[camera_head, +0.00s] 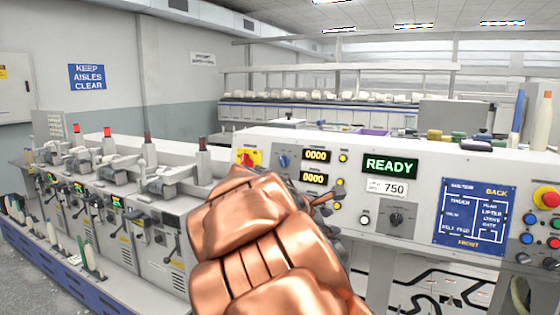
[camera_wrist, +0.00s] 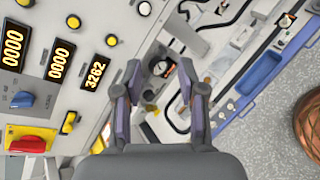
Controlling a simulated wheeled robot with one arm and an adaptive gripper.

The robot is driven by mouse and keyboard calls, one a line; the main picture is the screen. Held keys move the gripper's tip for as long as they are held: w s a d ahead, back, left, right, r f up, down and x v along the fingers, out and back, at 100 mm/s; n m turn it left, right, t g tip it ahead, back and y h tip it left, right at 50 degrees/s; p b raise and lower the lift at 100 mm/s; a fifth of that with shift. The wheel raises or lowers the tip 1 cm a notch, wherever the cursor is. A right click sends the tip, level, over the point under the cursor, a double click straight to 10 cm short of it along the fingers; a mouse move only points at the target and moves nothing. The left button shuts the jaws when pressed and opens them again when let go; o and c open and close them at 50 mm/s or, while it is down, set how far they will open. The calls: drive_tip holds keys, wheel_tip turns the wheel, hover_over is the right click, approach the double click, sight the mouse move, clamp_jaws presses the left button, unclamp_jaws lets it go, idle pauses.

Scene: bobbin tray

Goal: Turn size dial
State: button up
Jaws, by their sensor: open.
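In the wrist view, a round dark dial (camera_wrist: 160,66) with a pale face shows between my gripper's (camera_wrist: 160,80) two open fingers. The fingers stand apart on either side of it in the picture; whether they touch it I cannot tell. In the head view, my copper arm hides most of my gripper and that part of the panel. Another black dial (camera_head: 396,219) sits on the white panel under a label reading 750 (camera_head: 388,187), to the right of my gripper. Which dial is the size dial I cannot read.
Counters (camera_wrist: 60,60), a blue knob (camera_wrist: 22,100) and a red-and-yellow switch (camera_wrist: 30,144) are on the panel. A green READY display (camera_head: 390,164), a blue chart (camera_head: 474,216) and a red stop button (camera_head: 548,197) lie to the right. A bobbin machine row (camera_head: 115,195) stands at left.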

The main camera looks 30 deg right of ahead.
drive_tip(key=w+d+r+n+t+h, duration=0.1)
drive_tip(key=w+r+n+t, duration=0.1)
drive_tip(key=w+r+n, duration=0.3)
drive_tip(key=w+d+r+n+t+h, duration=0.1)
drive_tip(key=w+n+h, duration=0.15)
drive_tip(key=w, duration=0.55)
drive_tip(key=n+t, duration=0.5)
drive_tip(key=n, duration=0.5)
approach(281, 160)
drive_tip(key=d, duration=0.2)
drive_tip(key=shift+y, duration=0.25)
drive_tip(key=shift+w+a+r+p+x, duration=0.15)
drive_tip(key=shift+p+x, duration=0.35)
drive_tip(key=shift+x, duration=0.8)
drive_tip(key=shift+w+a+p+x, duration=0.1)
drive_tip(key=shift+p+x, duration=0.35)
drive_tip(key=shift+x, duration=0.85)
drive_tip(key=shift+w+a+r+p+x, duration=0.15)
drive_tip(key=shift+p+x, duration=0.35)
drive_tip(key=shift+x, duration=0.85)
drive_tip(key=shift+d, duration=0.1)
drive_tip(key=shift+c, duration=0.4)
clamp_jaws()
